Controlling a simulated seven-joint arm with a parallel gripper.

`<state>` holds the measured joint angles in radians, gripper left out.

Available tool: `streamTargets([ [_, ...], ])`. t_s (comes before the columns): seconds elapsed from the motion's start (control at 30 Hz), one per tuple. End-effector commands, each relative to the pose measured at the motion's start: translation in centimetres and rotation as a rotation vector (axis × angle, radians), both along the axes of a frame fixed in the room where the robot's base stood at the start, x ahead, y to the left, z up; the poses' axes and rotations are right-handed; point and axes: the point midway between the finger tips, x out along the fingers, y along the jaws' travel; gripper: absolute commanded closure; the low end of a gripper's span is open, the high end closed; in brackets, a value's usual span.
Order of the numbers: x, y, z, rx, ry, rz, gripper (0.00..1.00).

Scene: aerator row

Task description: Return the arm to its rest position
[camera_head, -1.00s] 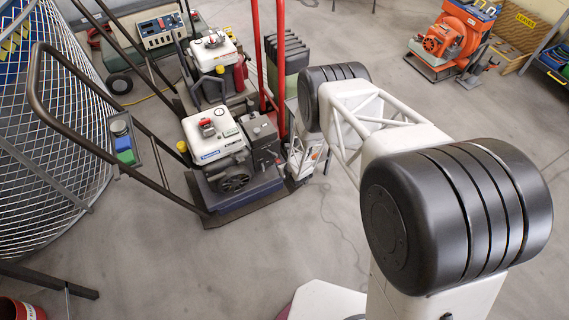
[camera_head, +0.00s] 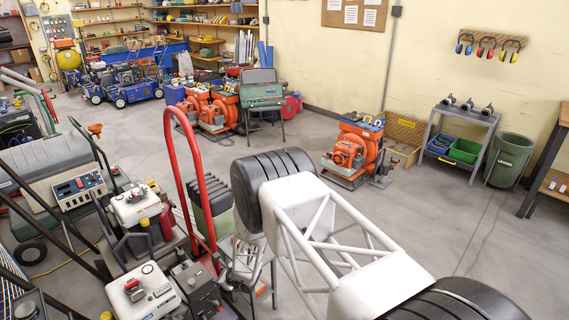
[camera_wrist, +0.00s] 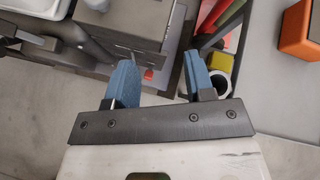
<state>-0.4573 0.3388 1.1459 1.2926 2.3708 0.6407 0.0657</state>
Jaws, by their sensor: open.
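My gripper (camera_wrist: 160,72) shows in the wrist view with its two blue fingers apart and nothing between them. Contact between the fingers and these things cannot be told. In the head view my arm reaches from the lower right toward the machines, and my gripper (camera_head: 243,262) is small and partly hidden at its far end, near a red curved handle (camera_head: 187,120).
White-topped engine machines (camera_head: 145,290) stand at the lower left. An orange machine (camera_head: 352,150), a grey cart (camera_head: 460,135) with green and blue bins and a green waste bin (camera_head: 509,158) stand farther back. The floor at right is clear. An orange box (camera_wrist: 298,30) is close by in the wrist view.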

Motion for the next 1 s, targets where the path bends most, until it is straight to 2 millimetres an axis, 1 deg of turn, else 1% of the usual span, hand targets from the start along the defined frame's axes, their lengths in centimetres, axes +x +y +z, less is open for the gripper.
streamTargets([
  [0.03,0.6,-0.3,2.7,-0.001,-0.028,0.034,0.51],
  [0.07,0.8,-0.4,4.0,-0.005,-0.044,0.057,0.51],
  [0.1,1.1,-0.7,5.8,-0.009,-0.064,0.087,0.51],
  [0.17,1.3,-1.1,8.5,-0.016,-0.095,0.133,0.51],
  [0.2,1.4,-1.4,10.2,-0.021,-0.116,0.164,0.51],
  [0.27,1.5,-2.0,12.8,-0.030,-0.146,0.209,0.51],
  [0.3,1.5,-2.4,14.5,-0.037,-0.166,0.239,0.51],
  [0.43,1.1,-4.0,20.0,-0.064,-0.231,0.335,0.51],
  [0.47,0.9,-4.4,21.1,-0.070,-0.245,0.357,0.51],
  [0.5,0.7,-4.9,22.8,-0.079,-0.266,0.387,0.51],
  [0.67,-0.8,-7.4,28.9,-0.126,-0.340,0.503,0.51],
  [0.7,-1.3,-8.0,30.3,-0.138,-0.357,0.531,0.51],
  [0.77,-2.0,-9.1,32.4,-0.158,-0.383,0.574,0.51],
  [0.8,-2.6,-9.8,33.9,-0.173,-0.401,0.602,0.51],
  [0.87,-3.5,-10.9,35.8,-0.196,-0.426,0.646,0.51],
  [1.0,-6.0,-13.6,40.1,-0.254,-0.480,0.744,0.51],
])
